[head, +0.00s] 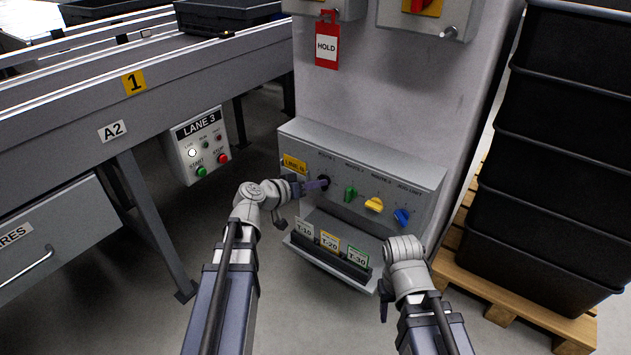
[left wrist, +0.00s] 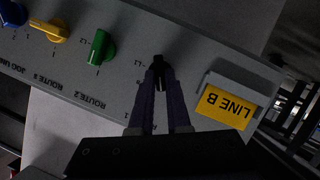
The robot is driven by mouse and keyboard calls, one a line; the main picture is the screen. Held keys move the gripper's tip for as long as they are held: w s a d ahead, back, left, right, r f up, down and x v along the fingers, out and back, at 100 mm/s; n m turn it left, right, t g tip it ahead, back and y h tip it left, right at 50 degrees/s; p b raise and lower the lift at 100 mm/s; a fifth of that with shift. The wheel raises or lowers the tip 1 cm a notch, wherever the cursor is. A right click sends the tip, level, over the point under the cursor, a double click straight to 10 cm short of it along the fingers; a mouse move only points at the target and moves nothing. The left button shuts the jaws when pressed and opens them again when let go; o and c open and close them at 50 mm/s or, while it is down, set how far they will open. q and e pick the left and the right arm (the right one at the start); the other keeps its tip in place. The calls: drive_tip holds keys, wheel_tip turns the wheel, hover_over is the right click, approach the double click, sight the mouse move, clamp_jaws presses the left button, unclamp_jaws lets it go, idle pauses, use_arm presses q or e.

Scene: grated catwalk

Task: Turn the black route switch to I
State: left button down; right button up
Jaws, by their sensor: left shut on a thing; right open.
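The black route switch (head: 324,181) is the leftmost knob on the sloped grey control panel (head: 430,178), right of the yellow LINE B label (head: 294,164). My left gripper (head: 317,185) reaches it from the left and is shut on it. In the left wrist view, the black switch (left wrist: 158,60) sits between the tips of my left gripper (left wrist: 160,72), which hide part of it. Its pointer direction is too covered to tell. Small marks show beside it. My right gripper (head: 384,303) is open, low in front of the panel and away from the knobs.
A green knob (head: 350,193), a yellow knob (head: 374,205) and a blue knob (head: 401,217) continue the row rightward. A tray with T-10, T-20 and T-30 cards (head: 330,241) is below. Black crates (head: 560,150) stand right; the LANE 3 box (head: 200,146) is left.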

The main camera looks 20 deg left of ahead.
use_arm(q)
drive_tip(key=shift+s+d+m+t+y+p, duration=0.1)
drive_tip(key=shift+d+m+t+y+p, duration=0.1)
drive_tip(key=shift+m+y, duration=0.55)
drive_tip(key=shift+s+d+m+t+y+p, duration=0.15)
drive_tip(key=shift+m+y, duration=0.3)
drive_tip(key=shift+m, duration=0.6)
drive_tip(key=shift+w+a, duration=0.1)
drive_tip(key=c, duration=0.9)
unclamp_jaws()
drive_tip(key=shift+r, duration=0.1)
